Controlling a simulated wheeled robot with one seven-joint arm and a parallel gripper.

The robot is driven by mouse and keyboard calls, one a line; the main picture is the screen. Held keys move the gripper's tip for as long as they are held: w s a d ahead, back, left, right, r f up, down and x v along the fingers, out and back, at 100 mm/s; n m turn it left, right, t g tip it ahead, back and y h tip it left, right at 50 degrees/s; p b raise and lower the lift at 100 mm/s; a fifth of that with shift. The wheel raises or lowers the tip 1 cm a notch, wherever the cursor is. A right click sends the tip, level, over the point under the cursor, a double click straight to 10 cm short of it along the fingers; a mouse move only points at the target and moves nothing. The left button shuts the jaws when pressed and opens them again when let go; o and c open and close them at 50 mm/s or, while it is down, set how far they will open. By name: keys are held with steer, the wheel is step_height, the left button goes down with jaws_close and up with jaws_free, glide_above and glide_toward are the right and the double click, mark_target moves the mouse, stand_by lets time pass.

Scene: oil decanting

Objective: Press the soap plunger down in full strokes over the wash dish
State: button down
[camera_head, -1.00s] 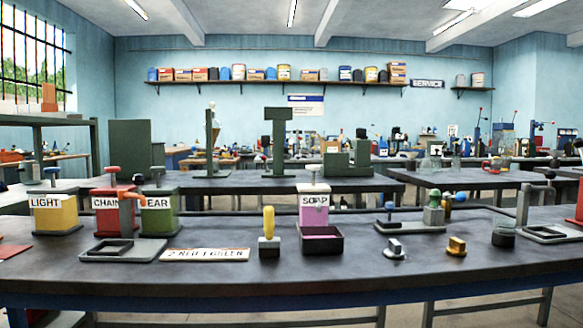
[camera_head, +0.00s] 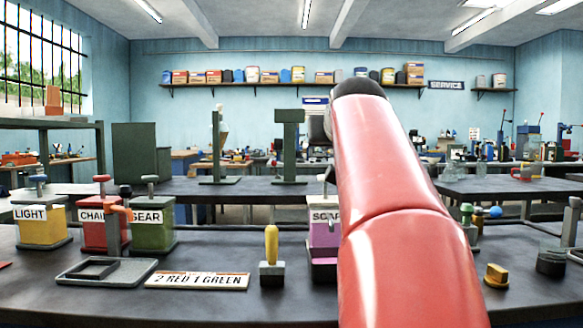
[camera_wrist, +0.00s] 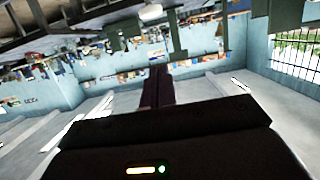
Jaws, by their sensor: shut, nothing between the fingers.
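The pink soap dispenser (camera_head: 322,236), with its label partly covered, stands upright on the bench. Its grey plunger (camera_head: 328,180) rises above the box, and my red arm passes in front of its right side.
Yellow LIGHT (camera_head: 40,226), red CHAIN (camera_head: 92,235) and green GEAR (camera_head: 153,236) dispensers stand at left. A yellow knob (camera_head: 496,276) sits right of my arm.

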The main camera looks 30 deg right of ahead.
steer(key=shift+w+d+r, duration=0.1)
steer(key=shift+d, duration=0.05)
steer(key=x, duration=0.3)
steer(key=f+x, duration=0.1)
steer(key=x, duration=0.3)
steer(key=f+x, duration=0.1)
steer(key=x, duration=0.2)
steer(key=shift+f, duration=1)
step_height(320, 180, down, 4)
steer(key=b, duration=0.3)
steer(key=shift+r, duration=0.1)
